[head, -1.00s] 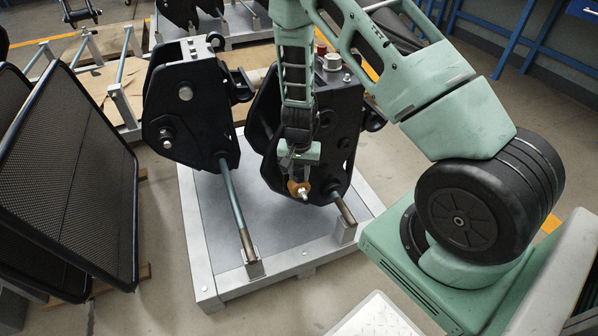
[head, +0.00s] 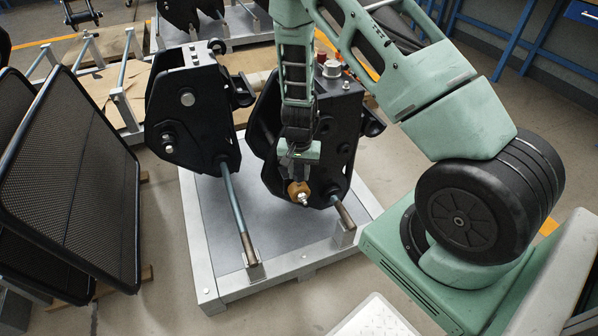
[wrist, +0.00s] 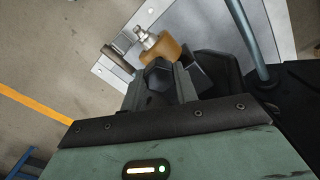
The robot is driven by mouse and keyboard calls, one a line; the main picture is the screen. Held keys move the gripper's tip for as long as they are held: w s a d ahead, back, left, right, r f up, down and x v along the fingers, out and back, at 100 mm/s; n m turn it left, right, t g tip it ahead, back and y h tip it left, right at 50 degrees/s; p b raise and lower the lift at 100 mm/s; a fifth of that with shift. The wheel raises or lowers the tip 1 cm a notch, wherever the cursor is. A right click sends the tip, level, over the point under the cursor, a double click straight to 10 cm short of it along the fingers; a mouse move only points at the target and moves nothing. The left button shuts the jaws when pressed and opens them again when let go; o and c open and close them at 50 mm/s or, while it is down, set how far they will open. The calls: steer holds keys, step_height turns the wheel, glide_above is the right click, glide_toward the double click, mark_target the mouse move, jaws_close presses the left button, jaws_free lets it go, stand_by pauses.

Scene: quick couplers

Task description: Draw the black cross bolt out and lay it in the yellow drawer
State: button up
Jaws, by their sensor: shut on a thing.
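My gripper (head: 299,168) points down at the front of the right-hand black coupler (head: 345,130). In the wrist view its jaws (wrist: 160,88) are shut on the black cross bolt (wrist: 158,74), whose dark hexagonal head shows between the fingers. Just beyond the head is a brass-brown round part (wrist: 164,50) with a silver fitting on its end; it also shows below my gripper in the head view (head: 297,188). The bolt's shank is hidden, so I cannot tell how far it sits in its hole. No yellow drawer is in view.
A second black coupler (head: 188,110) stands left on the same grey pallet (head: 215,255). Two steel rods lean down to small posts at the pallet's front. Mesh panels (head: 70,190) stand at far left. Open floor lies in front.

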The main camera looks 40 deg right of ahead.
steer(key=shift+r+p, duration=2.4)
steer(key=shift+r, duration=0.6)
steer(key=shift+r+p, duration=1.8)
steer(key=shift+r, duration=0.2)
